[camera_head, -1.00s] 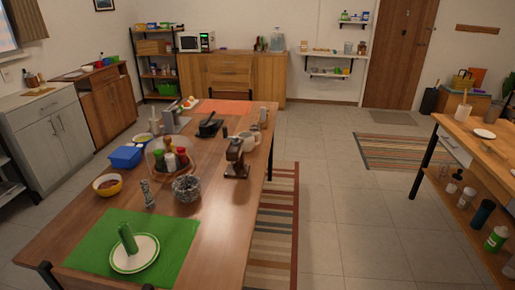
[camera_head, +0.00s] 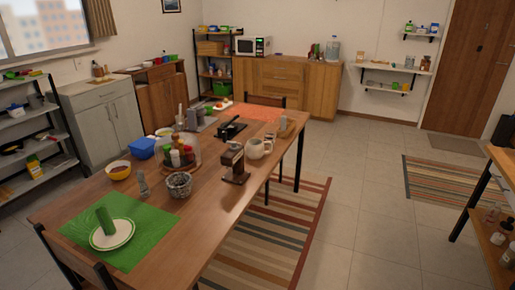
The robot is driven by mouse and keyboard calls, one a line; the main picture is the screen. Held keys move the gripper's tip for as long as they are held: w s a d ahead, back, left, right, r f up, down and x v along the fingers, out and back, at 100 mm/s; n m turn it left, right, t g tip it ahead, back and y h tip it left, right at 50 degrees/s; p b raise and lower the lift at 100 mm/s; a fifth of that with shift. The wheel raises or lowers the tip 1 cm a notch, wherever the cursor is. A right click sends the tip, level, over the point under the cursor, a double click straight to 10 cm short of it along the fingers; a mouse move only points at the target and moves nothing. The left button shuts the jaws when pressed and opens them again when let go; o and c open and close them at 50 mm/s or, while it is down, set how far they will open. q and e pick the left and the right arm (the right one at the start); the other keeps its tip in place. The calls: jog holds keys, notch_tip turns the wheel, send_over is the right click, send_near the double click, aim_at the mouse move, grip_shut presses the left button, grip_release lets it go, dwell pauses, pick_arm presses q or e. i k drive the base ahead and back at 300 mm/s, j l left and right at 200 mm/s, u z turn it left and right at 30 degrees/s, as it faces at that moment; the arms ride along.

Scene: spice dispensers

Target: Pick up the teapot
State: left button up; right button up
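No thing that I can surely call a teapot shows. On the long wooden table (camera_head: 195,238) there are pale rounded vessels (camera_head: 256,149) near the right edge; they are too small to tell whether one is a teapot. A brown and dark grinder-like device (camera_head: 233,163) stands just in front of them. A black pan-like thing (camera_head: 231,129) lies farther back on the table. Neither of my grippers is in view.
A white plate (camera_head: 112,243) with a green roll lies on a green mat (camera_head: 152,216). A chair (camera_head: 68,258) stands at the near left. A patterned grey pot (camera_head: 179,186) and spice bottles stand mid-table. Open floor (camera_head: 370,225) lies to the right.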

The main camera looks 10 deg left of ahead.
aim_at(254, 149)
jog(key=i+l+u, duration=0.2)
jog(key=i+l, duration=0.25)
jog(key=i+l+u, duration=0.15)
jog(key=i+l, duration=0.25)
jog(key=l, duration=0.25)
jog(key=i+l+u, duration=0.25)
jog(key=i+l, duration=0.5)
jog(key=i, duration=0.35)
jog(key=i+l+u, duration=0.25)
jog(key=i+l, duration=0.65)
jog(key=i, duration=0.1)
